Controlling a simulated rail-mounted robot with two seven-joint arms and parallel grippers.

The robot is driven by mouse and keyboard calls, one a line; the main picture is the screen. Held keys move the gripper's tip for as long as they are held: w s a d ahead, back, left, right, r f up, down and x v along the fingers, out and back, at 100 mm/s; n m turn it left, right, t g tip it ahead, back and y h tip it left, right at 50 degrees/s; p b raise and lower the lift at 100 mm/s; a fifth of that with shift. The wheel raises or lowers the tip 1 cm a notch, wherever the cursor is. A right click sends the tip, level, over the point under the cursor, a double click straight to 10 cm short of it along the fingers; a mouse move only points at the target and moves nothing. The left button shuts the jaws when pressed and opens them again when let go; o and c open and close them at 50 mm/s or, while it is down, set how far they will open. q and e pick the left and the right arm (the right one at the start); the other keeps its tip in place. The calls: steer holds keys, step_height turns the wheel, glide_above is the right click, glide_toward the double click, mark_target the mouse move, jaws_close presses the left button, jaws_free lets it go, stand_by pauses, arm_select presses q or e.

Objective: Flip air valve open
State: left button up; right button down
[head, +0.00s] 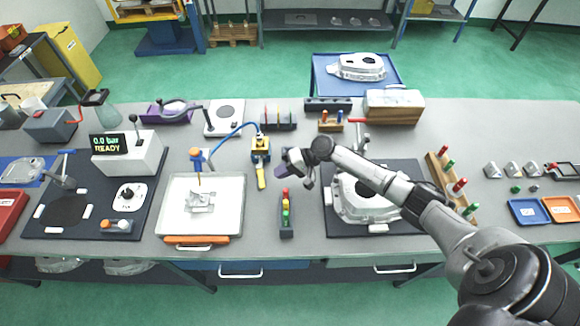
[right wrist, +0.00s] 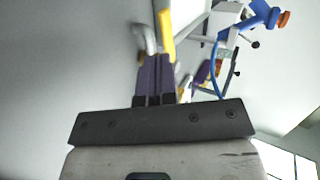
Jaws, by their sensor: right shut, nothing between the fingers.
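A display box (head: 127,152) reads 0.0 bar READY. My left gripper is not in view.
A stack light (head: 286,214) stands in front of my right gripper. A white tray with a casting (head: 200,200) lies to the left, beside a blue-and-orange tool (head: 198,158). A large casting (head: 365,200) lies under my right arm.

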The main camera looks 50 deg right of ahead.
mark_target(263, 181)
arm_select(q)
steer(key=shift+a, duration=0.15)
arm_select(e)
steer(key=shift+x, duration=1.95)
steer(key=m+p, duration=0.1)
steer(key=a+m+t+h+p, duration=0.1)
steer(key=p, duration=0.1)
steer(key=shift+w+a+r, duration=0.2)
steer(key=shift+a, duration=0.05)
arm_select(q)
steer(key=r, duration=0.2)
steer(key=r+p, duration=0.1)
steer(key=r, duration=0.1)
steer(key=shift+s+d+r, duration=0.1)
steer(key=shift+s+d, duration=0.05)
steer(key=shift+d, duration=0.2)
arm_select(e)
steer(key=shift+f+m+t+h, duration=0.2)
steer(key=shift+m+t+h, duration=0.2)
steer(key=shift+t+h, duration=0.15)
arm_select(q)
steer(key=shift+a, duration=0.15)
arm_select(e)
steer(key=shift+a, duration=0.1)
